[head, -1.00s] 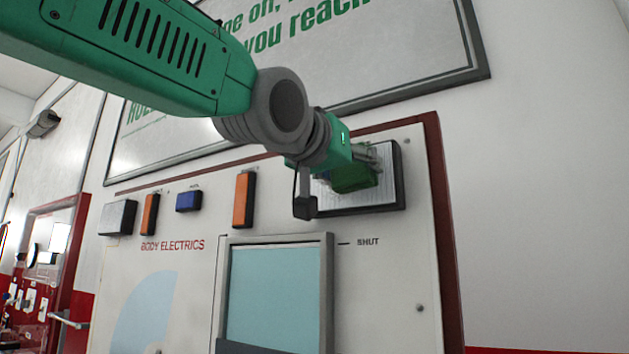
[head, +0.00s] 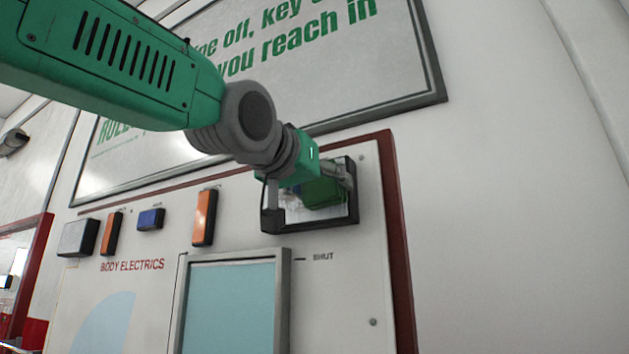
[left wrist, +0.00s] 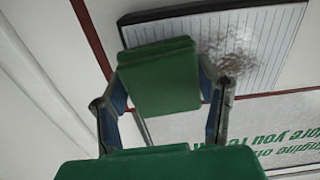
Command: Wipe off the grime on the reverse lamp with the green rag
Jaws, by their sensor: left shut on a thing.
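The reverse lamp (head: 347,217) is a large pale ribbed panel in a black frame, at the upper right of the board. Brown speckled grime (left wrist: 228,52) shows on its lens, beside the rag in the left wrist view. My left gripper (head: 326,183) is shut on the green rag (head: 322,194), a folded pad that also shows between the fingers in the left wrist view (left wrist: 158,76). The rag is in front of the lamp and covers part of it; I cannot tell whether it touches the lens. My right gripper is not in view.
The board (head: 340,290) also carries orange lamps (head: 204,217), a blue lamp (head: 151,219) and another pale lamp (head: 78,238) to the left. A blue-paned frame (head: 232,310) is below. A framed sign (head: 300,60) hangs above. The wall at the right is bare.

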